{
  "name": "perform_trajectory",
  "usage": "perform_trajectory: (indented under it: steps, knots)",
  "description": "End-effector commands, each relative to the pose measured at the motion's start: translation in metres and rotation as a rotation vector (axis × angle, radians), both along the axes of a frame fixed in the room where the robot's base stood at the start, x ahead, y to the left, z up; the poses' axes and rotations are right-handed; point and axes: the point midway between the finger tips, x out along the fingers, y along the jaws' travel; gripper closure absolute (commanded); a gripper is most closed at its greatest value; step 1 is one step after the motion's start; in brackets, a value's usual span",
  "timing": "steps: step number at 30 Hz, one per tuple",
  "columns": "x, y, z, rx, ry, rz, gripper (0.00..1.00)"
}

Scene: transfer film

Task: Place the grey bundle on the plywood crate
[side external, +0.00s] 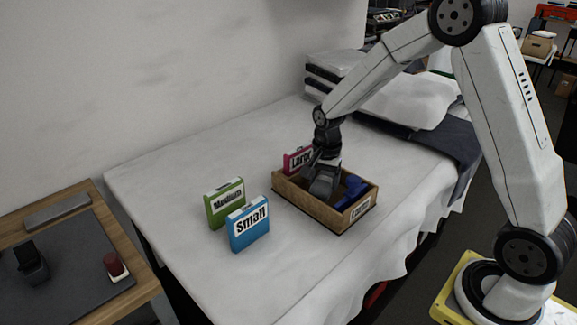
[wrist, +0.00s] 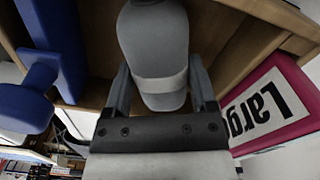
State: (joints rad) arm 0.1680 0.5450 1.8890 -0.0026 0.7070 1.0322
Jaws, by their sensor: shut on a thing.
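The grey bundle (wrist: 154,45) is a rounded grey roll with a lighter band, between the two fingers of my gripper (wrist: 160,88) in the wrist view. In the side view my gripper (side external: 323,168) points down into the plywood crate (side external: 308,212), and the bundle (side external: 322,184) shows low between its walls. My gripper is shut on the bundle. I cannot tell whether the bundle touches the crate floor. The crate is a shallow, open brown box on the white-covered table, and its wood also shows in the wrist view (wrist: 238,58).
A blue item (side external: 352,189) lies in the crate's right part, beside the bundle. A pink "Large" box (side external: 293,160) stands close behind the crate. Green "Medium" (side external: 225,203) and blue "Small" (side external: 248,225) boxes stand to the left. The cloth at the table's left is clear.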

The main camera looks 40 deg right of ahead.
Motion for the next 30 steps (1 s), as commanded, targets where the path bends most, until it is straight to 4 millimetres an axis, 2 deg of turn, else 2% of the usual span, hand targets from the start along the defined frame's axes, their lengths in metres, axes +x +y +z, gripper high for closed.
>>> perform_trajectory:
  steps: [10, 11, 12, 13, 23, 30]
  knots:
    - [0.000, 0.000, -0.003, 0.000, 0.000, 0.000, 0.89]
    - [0.000, 0.000, -0.003, 0.000, 0.000, 0.000, 0.18]
    - [0.000, 0.000, -0.003, 0.000, 0.000, 0.000, 0.05]
    - [0.000, 0.000, -0.003, 0.000, 0.000, 0.000, 0.00]
    - [0.000, 0.000, -0.001, 0.000, 0.000, 0.000, 0.00]
    - [0.001, 0.000, 0.015, 0.000, -0.002, 0.000, 0.00]
